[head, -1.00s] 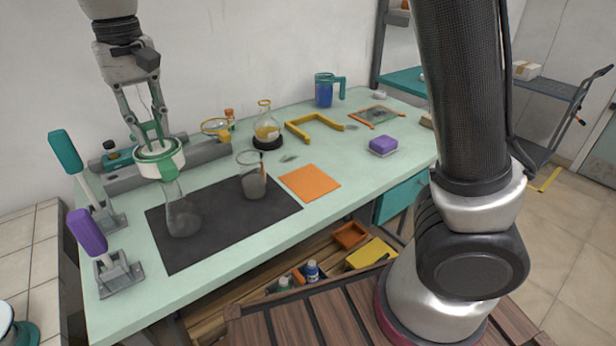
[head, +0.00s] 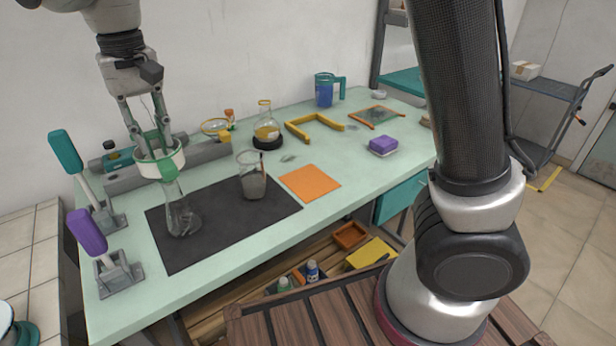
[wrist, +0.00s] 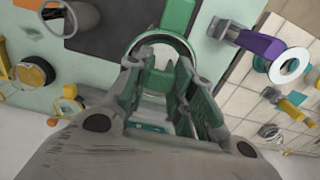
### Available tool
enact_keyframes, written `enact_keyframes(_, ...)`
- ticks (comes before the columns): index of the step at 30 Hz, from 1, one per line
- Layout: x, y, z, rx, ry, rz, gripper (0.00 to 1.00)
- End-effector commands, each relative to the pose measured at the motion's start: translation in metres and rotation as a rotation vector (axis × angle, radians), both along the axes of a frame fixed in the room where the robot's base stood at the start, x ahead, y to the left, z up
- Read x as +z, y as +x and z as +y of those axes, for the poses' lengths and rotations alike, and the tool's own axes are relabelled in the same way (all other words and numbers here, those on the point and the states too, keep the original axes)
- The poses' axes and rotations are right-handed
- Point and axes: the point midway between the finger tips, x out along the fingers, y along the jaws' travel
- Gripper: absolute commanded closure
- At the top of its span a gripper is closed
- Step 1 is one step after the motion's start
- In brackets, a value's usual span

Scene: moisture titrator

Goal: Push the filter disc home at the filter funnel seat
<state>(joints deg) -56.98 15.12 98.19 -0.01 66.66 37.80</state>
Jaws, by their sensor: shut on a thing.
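The filter funnel (head: 172,163), white with a green rim and green neck, stands upright on a clear flask (head: 182,219) at the left of the bench. My gripper (head: 153,144) points down into the funnel's mouth, its fingertips inside or at the rim. It is shut on the filter disc, which is mostly hidden by the fingers and funnel wall. I cannot tell whether the disc sits flat on the seat.
A glass beaker (head: 252,183) stands on the dark mat (head: 215,227) right of the flask. Teal and purple-handled levers (head: 88,232) stand at the left edge. A grey rail (head: 205,151) lies behind the funnel.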

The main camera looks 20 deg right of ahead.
Motion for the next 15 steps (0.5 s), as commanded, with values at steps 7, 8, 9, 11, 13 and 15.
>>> enact_keyframes(7,-0.0035,0.0000,0.0000,0.000,0.000,0.000,1.00)
enact_keyframes(8,-0.0035,0.0000,0.0000,0.000,0.000,0.000,1.00)
enact_keyframes(9,-0.0035,0.0000,0.0000,0.000,0.000,0.000,1.00)
enact_keyframes(11,-0.0034,0.0000,0.0000,0.000,0.000,0.000,1.00)
enact_keyframes(13,-0.0034,0.0000,0.0000,0.000,0.000,0.000,0.65)
enact_keyframes(15,-0.0034,0.0000,0.0000,0.000,0.000,0.000,0.52)
